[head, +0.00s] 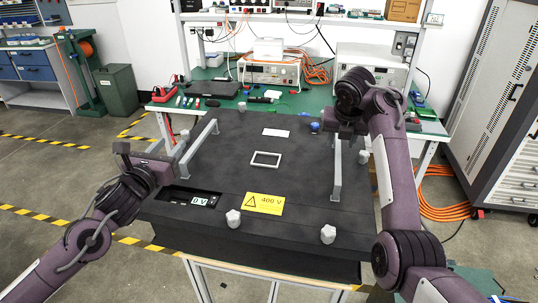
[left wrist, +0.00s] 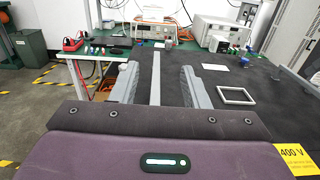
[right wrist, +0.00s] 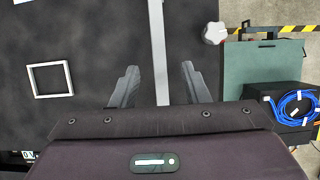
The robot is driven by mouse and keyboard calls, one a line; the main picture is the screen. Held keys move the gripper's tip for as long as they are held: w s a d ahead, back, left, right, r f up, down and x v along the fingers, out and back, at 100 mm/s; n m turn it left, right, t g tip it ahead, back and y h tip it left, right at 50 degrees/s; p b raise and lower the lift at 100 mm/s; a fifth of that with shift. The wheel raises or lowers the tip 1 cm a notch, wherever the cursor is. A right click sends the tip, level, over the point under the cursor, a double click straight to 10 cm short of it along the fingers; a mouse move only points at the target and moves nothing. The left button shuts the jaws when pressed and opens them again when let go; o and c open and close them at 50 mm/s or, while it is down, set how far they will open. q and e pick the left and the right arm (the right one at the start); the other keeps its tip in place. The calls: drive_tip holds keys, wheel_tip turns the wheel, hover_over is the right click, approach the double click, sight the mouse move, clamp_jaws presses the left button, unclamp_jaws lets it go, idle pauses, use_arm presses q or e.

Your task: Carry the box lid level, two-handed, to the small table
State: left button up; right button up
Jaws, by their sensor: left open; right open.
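The box lid (head: 230,170) is a wide dark grey panel, lying level on a dark box. It has a grey bar handle on the left (head: 197,148) and one on the right (head: 336,168), with pale knobs around its edge. My left gripper (head: 172,150) is open at the left handle; in the left wrist view the bar (left wrist: 155,80) runs between its fingers. My right gripper (head: 343,128) is open at the far part of the right handle; in the right wrist view the bar (right wrist: 159,60) lies between its fingers. I cannot make out a separate small table.
The box rests on a stand with a pale wooden top (head: 300,276). A green workbench (head: 222,103) with instruments and cables stands behind. A grey cabinet (head: 500,110) is at the right, with an orange cable (head: 440,200) on the floor.

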use_arm(q)
approach(187, 154)
drive_tip(key=x, duration=0.2)
drive_tip(key=shift+w+d+f, duration=0.2)
drive_tip(key=shift+w, duration=0.1)
use_arm(e)
drive_tip(key=x, duration=0.4)
drive_tip(key=shift+w+f, duration=0.1)
drive_tip(key=shift+f, duration=0.1)
use_arm(q)
drive_tip(key=x, duration=0.6)
use_arm(e)
drive_tip(key=x, duration=0.3)
drive_tip(key=shift+w, duration=0.1)
use_arm(q)
drive_tip(key=shift+w+d, duration=0.15)
drive_tip(key=shift+w, duration=0.35)
use_arm(e)
drive_tip(key=shift+f, duration=0.25)
use_arm(q)
clamp_jaws()
use_arm(e)
clamp_jaws()
use_arm(q)
drive_tip(key=shift+w+r, duration=0.15)
drive_tip(key=shift+r, duration=0.2)
use_arm(e)
drive_tip(key=shift+w+r, duration=0.2)
drive_tip(key=shift+r, duration=0.05)
